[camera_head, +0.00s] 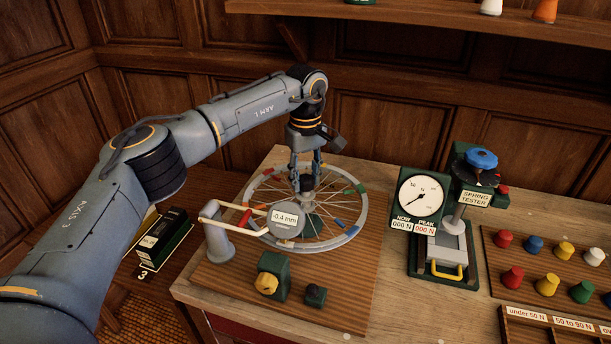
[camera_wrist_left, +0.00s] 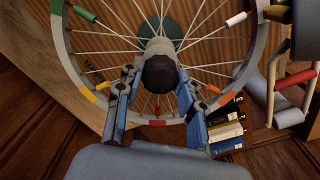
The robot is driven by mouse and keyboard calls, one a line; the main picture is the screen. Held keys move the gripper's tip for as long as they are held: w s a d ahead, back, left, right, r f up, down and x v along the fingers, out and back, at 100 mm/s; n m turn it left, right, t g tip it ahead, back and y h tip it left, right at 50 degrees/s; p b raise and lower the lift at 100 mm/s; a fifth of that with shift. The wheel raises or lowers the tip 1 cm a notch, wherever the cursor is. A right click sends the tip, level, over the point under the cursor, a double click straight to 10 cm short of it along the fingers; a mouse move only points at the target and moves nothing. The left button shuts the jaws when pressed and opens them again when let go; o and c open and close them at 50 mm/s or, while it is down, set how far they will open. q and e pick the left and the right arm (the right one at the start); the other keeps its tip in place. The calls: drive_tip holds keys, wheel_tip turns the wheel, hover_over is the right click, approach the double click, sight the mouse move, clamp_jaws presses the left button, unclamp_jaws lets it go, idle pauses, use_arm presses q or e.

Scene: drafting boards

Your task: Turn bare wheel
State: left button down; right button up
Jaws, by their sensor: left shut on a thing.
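The bare wheel (camera_head: 364,212) lies flat on a wooden board, a pale rim with thin spokes and coloured marks around it. Its rim also shows in the left wrist view (camera_wrist_left: 68,62). My left gripper (camera_head: 307,184) points straight down over the middle of the wheel. Its fingers (camera_wrist_left: 158,80) are shut on the dark hub knob (camera_wrist_left: 160,73), one on each side. A round gauge (camera_head: 285,221) reading -0.4 mm stands over the near rim. The gripper hides part of the hub. My right gripper is in neither view.
The gauge's grey post (camera_head: 217,241) stands left of the wheel. A green block with a yellow knob (camera_head: 267,283) and a small dark knob (camera_head: 315,294) are in front. A spring tester (camera_head: 440,225) and a board of coloured knobs (camera_head: 550,243) stand right.

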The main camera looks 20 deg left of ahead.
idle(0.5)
use_arm(q)
drive_tip(key=c, duration=0.8)
unclamp_jaws()
drive_tip(key=shift+r, duration=0.1)
wheel_tip(320, 180, up, 12)
drive_tip(key=shift+f, duration=0.1)
